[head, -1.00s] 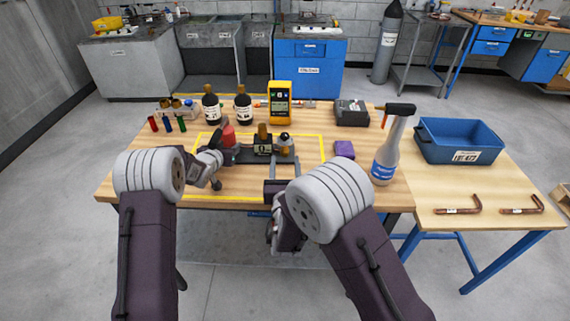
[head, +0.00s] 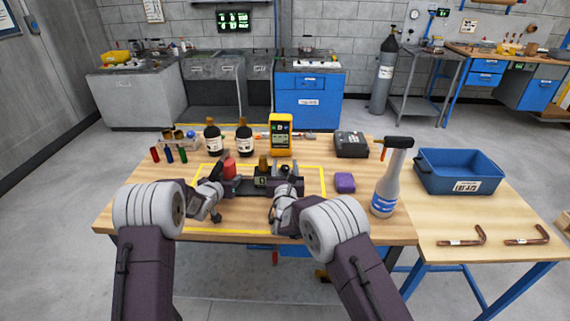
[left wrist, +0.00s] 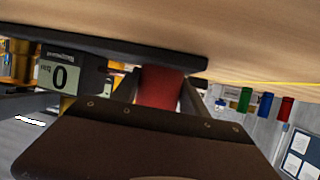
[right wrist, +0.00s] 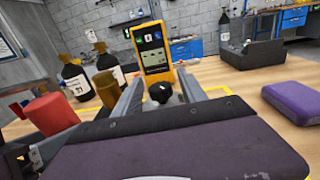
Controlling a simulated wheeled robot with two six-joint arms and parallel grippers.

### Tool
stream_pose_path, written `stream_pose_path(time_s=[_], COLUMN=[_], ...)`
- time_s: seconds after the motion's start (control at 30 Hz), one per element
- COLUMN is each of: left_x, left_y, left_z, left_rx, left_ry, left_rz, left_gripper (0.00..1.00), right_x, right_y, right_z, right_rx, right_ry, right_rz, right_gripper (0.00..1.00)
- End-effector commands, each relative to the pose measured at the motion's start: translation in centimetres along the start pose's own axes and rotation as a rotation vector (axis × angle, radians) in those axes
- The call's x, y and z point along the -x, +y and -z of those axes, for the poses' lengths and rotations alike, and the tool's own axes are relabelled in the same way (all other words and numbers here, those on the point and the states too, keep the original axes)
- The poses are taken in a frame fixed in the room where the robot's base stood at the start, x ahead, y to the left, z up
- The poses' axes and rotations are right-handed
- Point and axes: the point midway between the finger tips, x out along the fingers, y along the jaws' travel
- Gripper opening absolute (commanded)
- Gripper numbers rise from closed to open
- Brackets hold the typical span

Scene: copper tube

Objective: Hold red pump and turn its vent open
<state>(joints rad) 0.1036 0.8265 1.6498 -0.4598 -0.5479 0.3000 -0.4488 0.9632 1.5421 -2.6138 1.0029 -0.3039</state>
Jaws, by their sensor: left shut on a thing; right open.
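The red pump (head: 229,170) stands at the left end of a dark rig inside the yellow outline. In the left wrist view its red body (left wrist: 160,86) sits between the jaws of my left gripper (head: 221,178), which is shut on it. A black vent knob (right wrist: 160,92) is at the right end of the rig, with white around its base. My right gripper (head: 284,184) is open, its fingers on either side of the knob in the right wrist view; I cannot tell whether they touch it.
A gauge (left wrist: 60,77) reading 0 and a brass cylinder (right wrist: 108,86) sit between pump and knob. A purple block (head: 344,183) and spray bottle (head: 388,185) stand right. Bottles and a yellow meter (head: 281,134) stand behind.

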Motion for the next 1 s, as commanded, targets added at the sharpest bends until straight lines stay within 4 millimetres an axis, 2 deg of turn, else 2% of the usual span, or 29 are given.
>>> stream_pose_path(time_s=[0.1, 0.2, 0.43, 0.47, 0.6, 0.63, 0.77, 1.0], left_x=[0.0, 0.0, 0.0, 0.0, 0.0, 0.0, 0.0, 0.0], left_y=[0.0, 0.0, 0.0, 0.0, 0.0, 0.0, 0.0, 0.0], left_z=[0.3, 0.3, 0.3, 0.3, 0.3, 0.3, 0.3, 0.3], left_rx=[-0.001, 0.000, 0.000, 0.000, 0.000, 0.000, 0.000, 0.000], left_ry=[0.006, 0.007, 0.007, 0.007, 0.007, 0.007, 0.007, 0.008], left_rz=[0.000, 0.000, 0.000, 0.000, 0.000, 0.000, 0.000, 0.000], left_gripper=[0.00, 0.00, 0.00, 0.00, 0.00, 0.00, 0.00, 0.00], right_x=[-1.3, -1.7, -1.8, -1.8, -1.8, -1.8, -1.8, -1.8], right_y=[-0.1, -0.1, 0.0, 0.0, 0.0, 0.0, -0.1, 0.2], right_z=[0.0, 0.0, 0.0, 0.0, 0.0, 0.0, -0.1, -0.1], right_rx=[0.000, 0.001, 0.001, 0.001, 0.000, 0.000, 0.001, 0.001], right_ry=[-0.001, 0.000, 0.001, 0.001, 0.000, 0.000, 0.000, -0.003], right_rz=[0.001, 0.001, 0.000, 0.000, 0.000, 0.000, -0.005, -0.114], right_gripper=[0.49, 0.49, 0.49, 0.46, 0.07, 0.00, 0.00, 0.00])
